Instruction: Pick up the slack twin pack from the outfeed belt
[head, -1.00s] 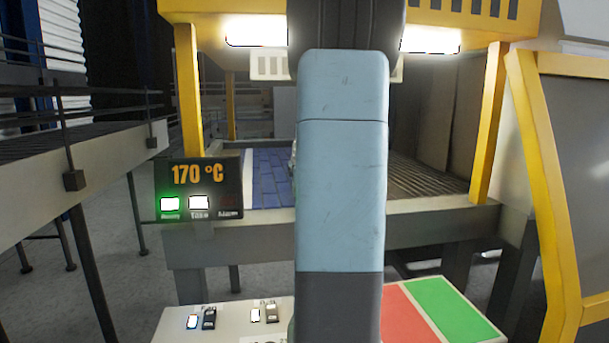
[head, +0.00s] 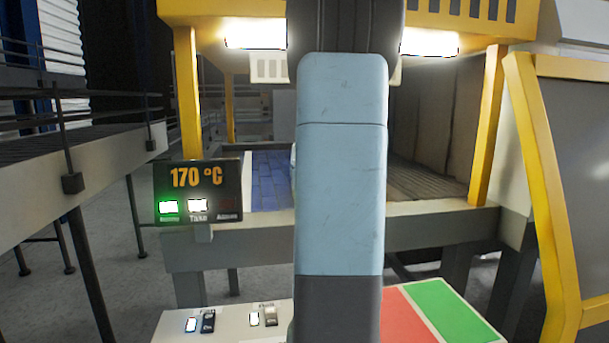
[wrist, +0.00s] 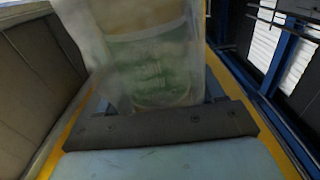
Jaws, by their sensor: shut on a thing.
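The slack twin pack (wrist: 155,62) fills the upper middle of the wrist view. It is loose, cloudy clear film around something with a pale green label. My gripper (wrist: 165,112) is shut on the pack; the finger contact is mostly hidden, and only a dark bar of the gripper shows across the front. The blue outfeed belt (head: 268,182) lies left of my arm in the head view. My arm hides the gripper and nearly all of the pack there. I cannot tell how high the pack is above the belt.
A yellow-framed machine (head: 188,100) surrounds the belt, with a brown slatted surface (head: 425,180) to the right. A display (head: 198,192) reads 170 °C, with lit green and white lamps. A white panel (head: 235,320) with switches and red (head: 408,318) and green (head: 450,305) areas stands in front.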

